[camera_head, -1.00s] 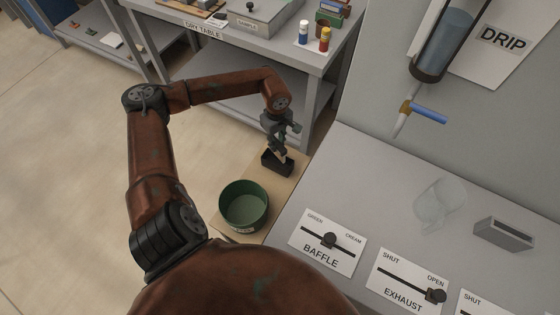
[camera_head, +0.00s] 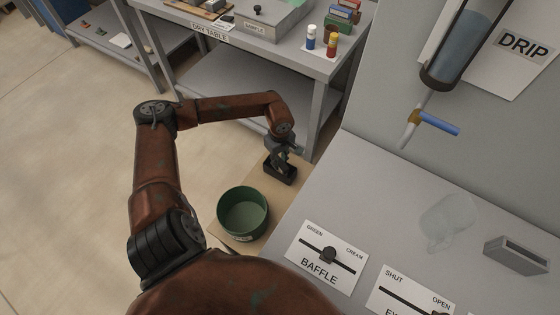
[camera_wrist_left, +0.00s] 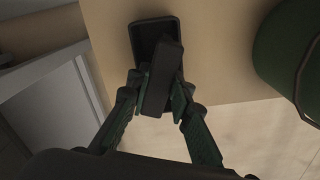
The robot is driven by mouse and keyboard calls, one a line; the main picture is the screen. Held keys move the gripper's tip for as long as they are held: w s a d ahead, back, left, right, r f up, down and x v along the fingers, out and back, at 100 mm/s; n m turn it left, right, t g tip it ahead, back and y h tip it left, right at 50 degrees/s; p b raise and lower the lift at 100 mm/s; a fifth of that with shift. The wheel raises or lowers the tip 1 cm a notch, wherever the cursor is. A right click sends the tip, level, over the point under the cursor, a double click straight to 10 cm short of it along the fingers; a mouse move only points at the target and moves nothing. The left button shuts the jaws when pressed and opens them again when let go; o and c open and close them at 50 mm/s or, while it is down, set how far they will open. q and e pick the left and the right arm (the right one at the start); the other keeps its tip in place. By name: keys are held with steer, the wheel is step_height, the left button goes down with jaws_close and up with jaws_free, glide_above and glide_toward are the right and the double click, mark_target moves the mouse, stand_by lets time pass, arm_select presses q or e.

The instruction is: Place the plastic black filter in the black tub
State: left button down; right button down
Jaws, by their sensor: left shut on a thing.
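My left gripper (camera_head: 281,157) points down over the black tub (camera_head: 280,178), which stands on a tan board behind the green bucket. In the left wrist view, the gripper (camera_wrist_left: 158,100) is shut on a dark, narrow block, the plastic black filter (camera_wrist_left: 162,75). The filter overlaps the open tub (camera_wrist_left: 138,42) and hides much of its inside. I cannot tell whether the filter touches the tub's floor or hangs a little above it. In the head view the gripper hides most of the filter. My right gripper is in no view.
A green bucket (camera_head: 243,212) stands close to the tub, towards me. The grey counter (camera_head: 370,180) rises to the right, with a clear jar (camera_head: 447,222) and a grey hollow block (camera_head: 517,255). The dry table (camera_head: 225,45) stands behind.

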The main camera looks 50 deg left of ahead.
arm_select(q)
steer(key=shift+f, duration=0.1)
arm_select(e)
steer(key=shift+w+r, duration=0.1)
arm_select(q)
steer(key=c, duration=1.7)
jaws_free()
steer(key=shift+c, duration=0.2)
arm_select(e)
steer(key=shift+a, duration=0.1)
